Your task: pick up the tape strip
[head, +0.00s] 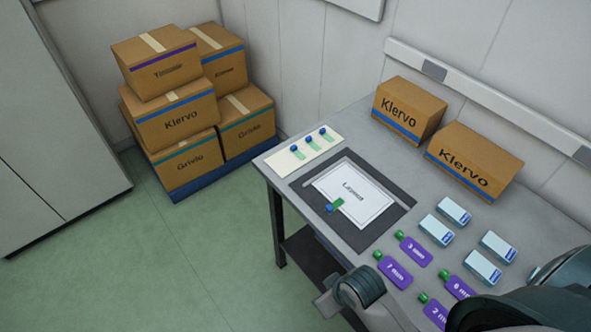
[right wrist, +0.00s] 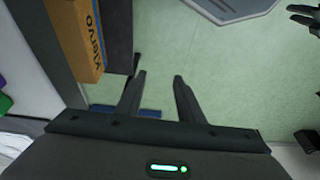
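A cream card (head: 284,160) at the table's far left corner carries three small green strips, each with a blue piece at its upper end: left strip (head: 299,155), middle strip (head: 314,147), right strip (head: 328,138). Another small green piece with blue (head: 336,205) lies on the lower edge of a white printed sheet (head: 361,181). My right gripper (right wrist: 158,82) is open and empty in the right wrist view, over floor, away from the strips. My left gripper (right wrist: 294,13) shows at that view's upper right edge, fingers apart, apparently empty.
The sheet lies on a dark mat (head: 308,187). Two Klervo cartons (head: 408,108) stand at the table's back. Stacked cartons (head: 176,122) rest on a blue pallet (head: 222,170). The green floor (head: 180,270) is clear.

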